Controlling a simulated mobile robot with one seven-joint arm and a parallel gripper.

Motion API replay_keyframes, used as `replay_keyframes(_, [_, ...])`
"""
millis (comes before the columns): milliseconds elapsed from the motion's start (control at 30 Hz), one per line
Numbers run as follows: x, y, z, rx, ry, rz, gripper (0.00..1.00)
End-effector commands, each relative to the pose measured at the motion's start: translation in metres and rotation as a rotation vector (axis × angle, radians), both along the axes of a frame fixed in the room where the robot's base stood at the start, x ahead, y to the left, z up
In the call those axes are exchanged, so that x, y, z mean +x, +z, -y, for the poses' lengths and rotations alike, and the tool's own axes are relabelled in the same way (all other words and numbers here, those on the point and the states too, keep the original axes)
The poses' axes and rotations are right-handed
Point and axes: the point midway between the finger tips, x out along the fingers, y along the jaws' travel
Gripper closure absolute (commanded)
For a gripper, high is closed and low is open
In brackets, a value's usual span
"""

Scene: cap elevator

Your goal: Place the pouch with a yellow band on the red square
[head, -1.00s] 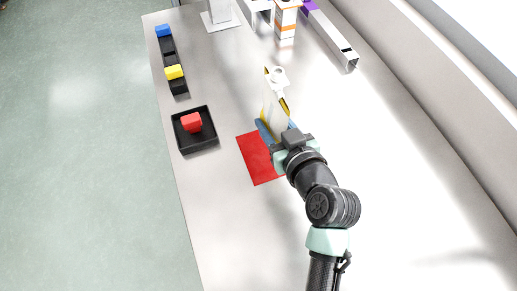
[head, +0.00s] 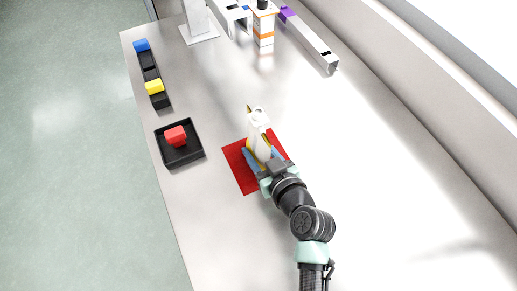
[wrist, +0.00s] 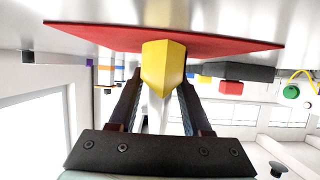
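The pouch (head: 258,132) is white with yellow along its edges and stands roughly upright over the red square (head: 236,166). My gripper (head: 262,162) is around the pouch's lower part, with a finger on each side. In the wrist view the pouch's yellow end (wrist: 163,66) shows between the two dark fingers of my gripper (wrist: 160,104), and the fingers appear closed on the pouch. The red square (wrist: 220,38) shows right beside that yellow end. I cannot tell whether the pouch touches it. The gripper hides part of the square in the head view.
A black tray (head: 190,156) with a red block (head: 176,136) lies left of the square. Yellow (head: 154,87) and blue (head: 141,45) blocks sit on a black rack behind it. A white-orange column (head: 264,28) and a long rail (head: 312,45) stand at the back. The table's right side is clear.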

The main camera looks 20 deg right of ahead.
Motion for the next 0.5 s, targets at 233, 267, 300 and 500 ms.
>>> replay_keyframes(233, [-0.0001, -0.0002, 0.0000, 0.000, 0.000, -0.001, 0.21])
replay_keyframes(267, [-0.0001, -0.0002, 0.0000, 0.000, 0.000, -0.001, 0.21])
replay_keyframes(300, [-0.0001, -0.0002, 0.0000, 0.000, 0.000, -0.001, 0.21])
replay_keyframes(500, [-0.0001, 0.0023, 0.0001, 0.000, 0.000, -0.001, 0.21])
